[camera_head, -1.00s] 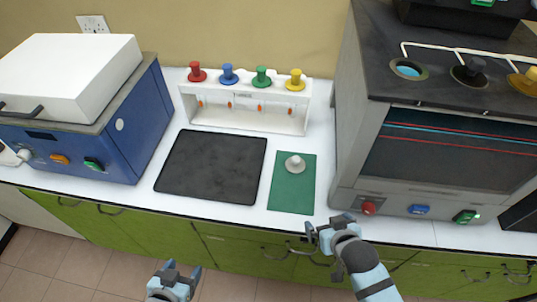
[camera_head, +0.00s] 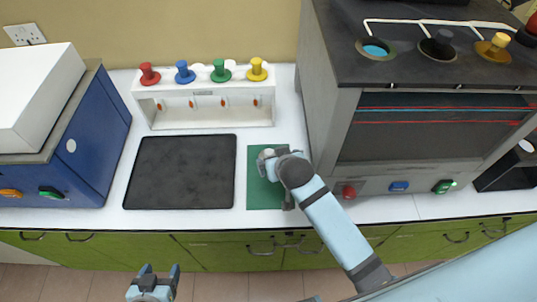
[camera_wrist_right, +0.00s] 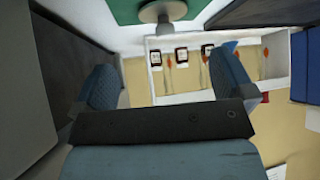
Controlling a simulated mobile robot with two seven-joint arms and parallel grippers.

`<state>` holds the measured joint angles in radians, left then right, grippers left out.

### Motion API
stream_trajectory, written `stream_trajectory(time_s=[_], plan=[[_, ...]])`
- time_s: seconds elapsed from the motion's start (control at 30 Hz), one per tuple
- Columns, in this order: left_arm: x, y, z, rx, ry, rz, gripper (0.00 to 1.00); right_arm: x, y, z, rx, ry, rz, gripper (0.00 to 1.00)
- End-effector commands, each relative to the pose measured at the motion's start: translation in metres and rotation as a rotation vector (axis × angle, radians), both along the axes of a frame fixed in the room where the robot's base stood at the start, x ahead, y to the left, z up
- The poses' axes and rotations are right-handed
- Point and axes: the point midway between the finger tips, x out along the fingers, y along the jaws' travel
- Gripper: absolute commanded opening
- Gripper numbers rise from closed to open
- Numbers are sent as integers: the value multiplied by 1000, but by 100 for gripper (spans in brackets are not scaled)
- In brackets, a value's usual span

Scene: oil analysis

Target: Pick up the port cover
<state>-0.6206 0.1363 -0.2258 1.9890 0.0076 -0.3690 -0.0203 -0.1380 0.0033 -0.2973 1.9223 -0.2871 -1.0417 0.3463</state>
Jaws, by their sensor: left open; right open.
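The port cover, a light grey disc with a knob, stands on the green mat (camera_head: 264,200). In the head view my right gripper (camera_head: 277,180) is over the mat and hides most of the cover. The right wrist view shows the cover (camera_wrist_right: 165,12) at the top edge, partly cut off. There the right gripper (camera_wrist_right: 165,80) is open, with nothing between its fingers; the cover lies beyond the fingertips. My left gripper (camera_head: 158,274) is open and empty, low in the head view, in front of the counter.
A black tray (camera_head: 180,172) lies left of the mat. Behind stands a white rack (camera_head: 205,108) with red, blue, green and yellow knobs. A grey-black machine (camera_head: 330,100) stands close on the right, a blue machine (camera_head: 90,150) on the left.

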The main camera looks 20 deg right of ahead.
Motion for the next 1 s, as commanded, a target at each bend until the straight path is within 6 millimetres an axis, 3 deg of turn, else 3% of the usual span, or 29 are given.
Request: stream_trajectory(time_s=[0.13,0.37,0.63,0.97,1.0], plan=[[-2,1,1,1,2,1,66,19,0,-18,-1,1,0,100],[0,2,4,2,-2,3,66,31,0,-29,0,0,0,100],[1,3,12,2,-5,7,66,61,5,-52,0,0,1,100],[1,3,12,3,-5,8,66,67,4,-60,1,-1,1,100],[1,3,12,3,-5,8,66,67,4,-60,1,0,1,95]])
